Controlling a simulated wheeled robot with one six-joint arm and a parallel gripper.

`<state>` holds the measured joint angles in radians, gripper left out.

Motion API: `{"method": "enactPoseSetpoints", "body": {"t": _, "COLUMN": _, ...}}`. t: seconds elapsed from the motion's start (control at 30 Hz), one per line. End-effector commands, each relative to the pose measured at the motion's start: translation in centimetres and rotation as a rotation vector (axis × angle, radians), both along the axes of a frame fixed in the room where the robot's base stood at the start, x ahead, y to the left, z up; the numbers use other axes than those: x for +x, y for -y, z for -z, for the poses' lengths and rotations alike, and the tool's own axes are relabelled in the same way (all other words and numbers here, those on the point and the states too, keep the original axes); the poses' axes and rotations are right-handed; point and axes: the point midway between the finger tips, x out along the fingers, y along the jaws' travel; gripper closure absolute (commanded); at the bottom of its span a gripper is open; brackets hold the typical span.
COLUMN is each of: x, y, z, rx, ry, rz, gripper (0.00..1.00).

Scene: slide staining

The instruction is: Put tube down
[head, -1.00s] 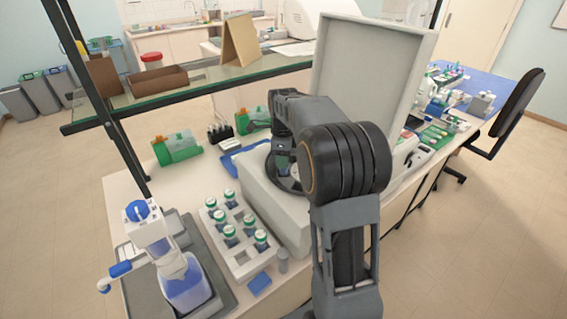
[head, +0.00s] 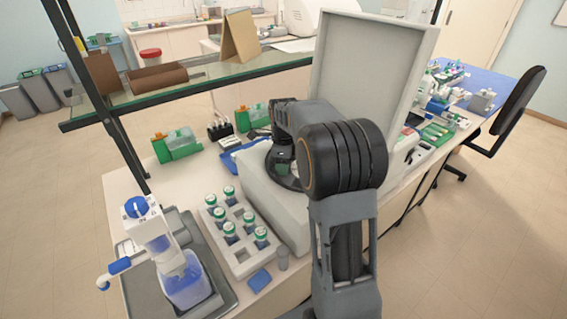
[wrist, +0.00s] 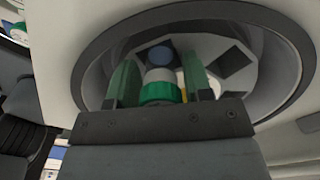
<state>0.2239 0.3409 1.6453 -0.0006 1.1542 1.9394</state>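The tube (wrist: 160,90), with its green and white cap, shows in the wrist view between the green fingers of my gripper (wrist: 160,80). The fingers stand on both sides of the cap and look shut on it. I cannot tell whether the tube touches the rotor. In the head view my arm covers most of the bowl.
The centrifuge's raised lid (head: 375,75) stands behind my arm. A white rack (head: 243,262) with several green-capped tubes is left of the centrifuge. A bottle-top dispenser (head: 183,280) stands farther left. A glass shelf (head: 200,80) hangs above the bench.

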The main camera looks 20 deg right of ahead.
Motion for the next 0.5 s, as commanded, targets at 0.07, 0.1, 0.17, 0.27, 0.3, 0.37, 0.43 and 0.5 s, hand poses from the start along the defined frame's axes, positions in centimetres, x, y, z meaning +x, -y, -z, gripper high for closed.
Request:
{"method": "enactPoseSetpoints", "body": {"t": 0.07, "x": 0.0, "y": 0.0, "z": 0.0, "rx": 0.0, "ry": 0.0, "rz": 0.0, "gripper": 0.46}}
{"method": "enactPoseSetpoints", "body": {"t": 0.1, "x": 0.0, "y": 0.0, "z": 0.0, "rx": 0.0, "ry": 0.0, "rz": 0.0, "gripper": 0.42}}
{"method": "enactPoseSetpoints", "body": {"t": 0.17, "x": 0.0, "y": 0.0, "z": 0.0, "rx": 0.0, "ry": 0.0, "rz": 0.0, "gripper": 0.4}}
{"method": "enactPoseSetpoints", "body": {"t": 0.27, "x": 0.0, "y": 0.0, "z": 0.0, "rx": 0.0, "ry": 0.0, "rz": 0.0, "gripper": 0.4}}
{"method": "enactPoseSetpoints", "body": {"t": 0.3, "x": 0.0, "y": 0.0, "z": 0.0, "rx": 0.0, "ry": 0.0, "rz": 0.0, "gripper": 0.4}}
{"method": "enactPoseSetpoints", "body": {"t": 0.37, "x": 0.0, "y": 0.0, "z": -0.1, "rx": 0.0, "ry": 0.0, "rz": 0.0, "gripper": 0.4}}
{"method": "enactPoseSetpoints", "body": {"t": 0.43, "x": 0.0, "y": 0.0, "z": -0.5, "rx": -0.001, "ry": 0.001, "rz": 0.0, "gripper": 0.4}}
{"method": "enactPoseSetpoints", "body": {"t": 0.5, "x": 0.0, "y": 0.0, "z": -1.3, "rx": 0.0, "ry": 0.002, "rz": 0.0, "gripper": 0.4}}
